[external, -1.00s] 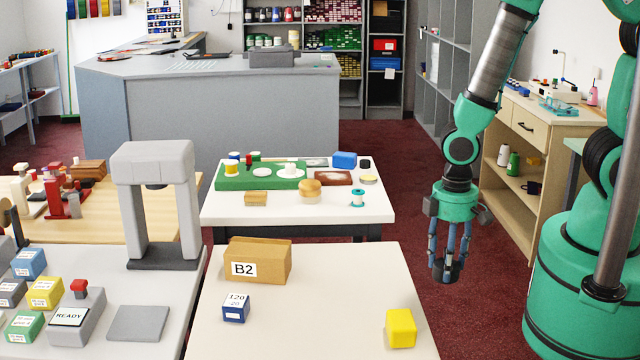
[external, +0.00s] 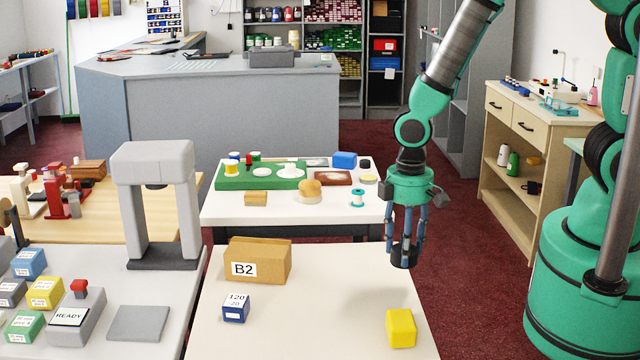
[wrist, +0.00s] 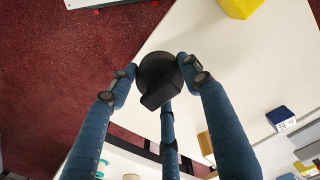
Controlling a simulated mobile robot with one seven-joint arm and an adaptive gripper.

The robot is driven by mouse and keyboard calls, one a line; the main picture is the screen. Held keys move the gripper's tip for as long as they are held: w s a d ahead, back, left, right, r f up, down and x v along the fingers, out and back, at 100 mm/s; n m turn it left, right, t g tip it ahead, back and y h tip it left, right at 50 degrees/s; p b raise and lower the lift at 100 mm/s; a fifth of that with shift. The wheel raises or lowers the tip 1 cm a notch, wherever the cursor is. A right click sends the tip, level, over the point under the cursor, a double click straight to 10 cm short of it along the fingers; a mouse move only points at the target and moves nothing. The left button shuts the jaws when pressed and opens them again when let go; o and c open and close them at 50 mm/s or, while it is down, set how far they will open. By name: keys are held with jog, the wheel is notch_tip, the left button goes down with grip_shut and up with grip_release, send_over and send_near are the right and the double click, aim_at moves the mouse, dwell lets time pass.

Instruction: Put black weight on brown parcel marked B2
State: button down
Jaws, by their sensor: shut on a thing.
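The brown parcel marked B2 (external: 268,258) sits at the back left of the near white table; its top looks bare. My gripper (external: 404,250) is shut on the black weight (external: 404,258) and holds it in the air near the right edge of that table. In the wrist view, the black weight (wrist: 158,75) sits between the blue fingers of my gripper (wrist: 155,85).
A blue box marked 120 (external: 235,308) stands in front of the parcel. A yellow block (external: 401,328) lies at the table's front right. The middle of the near table (external: 330,310) is clear. A grey press-like frame (external: 153,160) stands to the left.

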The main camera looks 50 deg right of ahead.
jog(key=w+a+r+n+p, duration=0.1)
jog(key=w+a+r, duration=0.1)
jog(key=w, duration=0.5)
jog(key=w+a+r+p, duration=0.1)
jog(key=w+a+r, duration=0.2)
jog(key=w+a, duration=0.2)
jog(key=w, duration=0.2)
jog(key=shift+w+a+n, duration=0.25)
jog(key=shift+w+n, duration=0.05)
jog(key=shift+n, duration=0.1)
jog(key=shift+w, duration=0.1)
jog(key=b, duration=0.1)
send_over(270, 247)
jog(key=shift+w+f, duration=0.1)
jog(key=shift+f, duration=0.65)
jog(key=shift+f, duration=1.7)
jog(key=shift+f+b, duration=0.15)
jog(key=shift+b, duration=0.15)
jog(key=c, duration=0.8)
grip_release()
jog(key=shift+c, duration=0.2)
